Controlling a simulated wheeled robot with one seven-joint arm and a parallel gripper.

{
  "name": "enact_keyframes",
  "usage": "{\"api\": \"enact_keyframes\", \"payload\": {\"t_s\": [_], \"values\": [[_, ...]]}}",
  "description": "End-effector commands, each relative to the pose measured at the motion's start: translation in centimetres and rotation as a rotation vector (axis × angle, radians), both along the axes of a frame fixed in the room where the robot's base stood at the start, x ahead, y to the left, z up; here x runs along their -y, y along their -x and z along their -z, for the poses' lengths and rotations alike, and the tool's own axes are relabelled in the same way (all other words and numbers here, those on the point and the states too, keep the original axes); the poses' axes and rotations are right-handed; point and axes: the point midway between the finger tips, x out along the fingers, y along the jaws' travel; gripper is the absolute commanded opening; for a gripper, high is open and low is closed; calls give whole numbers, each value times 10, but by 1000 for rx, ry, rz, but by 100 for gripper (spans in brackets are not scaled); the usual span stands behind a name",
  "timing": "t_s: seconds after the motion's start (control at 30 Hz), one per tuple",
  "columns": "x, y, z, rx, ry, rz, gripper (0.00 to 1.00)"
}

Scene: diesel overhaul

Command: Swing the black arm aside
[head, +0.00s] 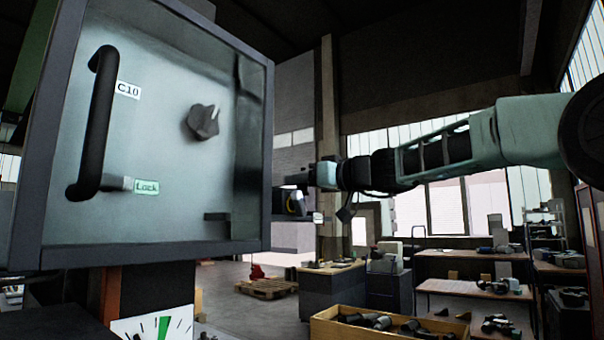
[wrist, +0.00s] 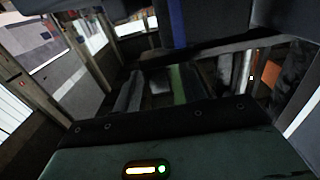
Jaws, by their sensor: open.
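A grey cabinet (head: 160,60) fills the left of the head view, its front panel marked C10. A long upright black bar (head: 96,120), bowed like a handle, is the clearest black arm-like part. Its lower end meets a small grey pin beside a green Lock label (head: 147,187). A dark knob (head: 203,121) and a short dark ledge (head: 217,224) are on the same panel. My gripper (head: 293,203) is beside the cabinet's right edge, well apart from the black bar. It is open; its fingers are small and dark there. I cannot tell whether it touches the cabinet.
A dial with a green sector (head: 163,327) is below the cabinet. A wooden crate of dark parts (head: 325,322), workbenches (head: 470,287) and a pallet (head: 268,288) stand farther back. The wrist view is dark and cluttered, with an orange patch (wrist: 271,73) at right.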

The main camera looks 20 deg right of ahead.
Motion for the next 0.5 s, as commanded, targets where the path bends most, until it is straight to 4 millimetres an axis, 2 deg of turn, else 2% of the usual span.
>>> {"api": "enact_keyframes", "payload": {"t_s": [0.27, 0.3, 0.43, 0.5], "values": [[-1, -2, 1, 0, 0, 0, 42], [-1, -1, 1, 0, 0, 0, 36], [-1, -1, 1, -1, 1, 0, 0], [-1, -1, 1, -1, 1, 0, 0]]}}
